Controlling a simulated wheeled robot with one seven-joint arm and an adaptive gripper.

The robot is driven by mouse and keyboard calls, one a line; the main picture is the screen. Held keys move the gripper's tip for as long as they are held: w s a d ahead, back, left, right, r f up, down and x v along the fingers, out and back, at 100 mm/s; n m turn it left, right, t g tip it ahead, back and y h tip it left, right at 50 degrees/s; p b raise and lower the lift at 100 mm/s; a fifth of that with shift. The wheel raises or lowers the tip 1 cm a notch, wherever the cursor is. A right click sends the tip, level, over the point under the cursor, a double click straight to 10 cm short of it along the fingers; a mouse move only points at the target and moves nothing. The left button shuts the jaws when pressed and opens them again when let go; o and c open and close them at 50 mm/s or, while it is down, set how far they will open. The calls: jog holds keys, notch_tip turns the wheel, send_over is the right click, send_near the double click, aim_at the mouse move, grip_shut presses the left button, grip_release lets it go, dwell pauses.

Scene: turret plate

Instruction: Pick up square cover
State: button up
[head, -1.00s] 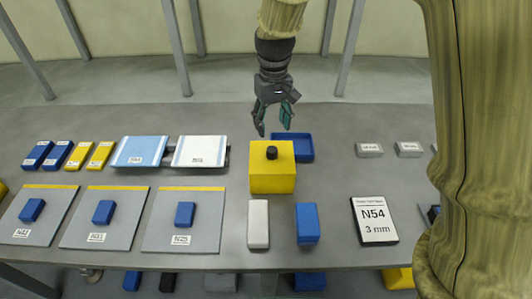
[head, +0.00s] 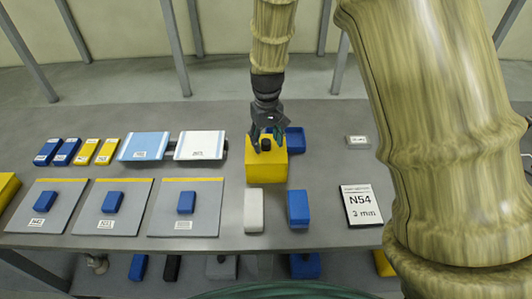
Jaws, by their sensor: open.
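The square cover is the yellow box-shaped piece (head: 266,172) with a black knob (head: 266,145) on top, standing near the middle of the grey table. My gripper (head: 267,143) points down over it, with its fingers spread around or just above the knob. The fingers are open. Whether they touch the knob or the cover's top cannot be told from this one view. A blue tray (head: 295,138) lies just behind the cover, partly hidden by my gripper.
A white block (head: 254,211) and a blue block (head: 298,208) lie in front of the cover. A sign reading N54 (head: 361,205) is to the right. Grey plates bearing blue blocks (head: 113,216) fill the left. My arm hides the table's right side.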

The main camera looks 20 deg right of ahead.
jog(key=shift+w+f, duration=0.3)
jog(key=shift+f, duration=0.25)
jog(key=shift+w+f, duration=0.3)
jog(key=shift+f, duration=0.25)
jog(key=shift+s+r, duration=0.2)
jog(key=shift+s, duration=0.1)
jog(key=shift+w, duration=0.1)
jog(key=c, duration=0.9)
grip_shut()
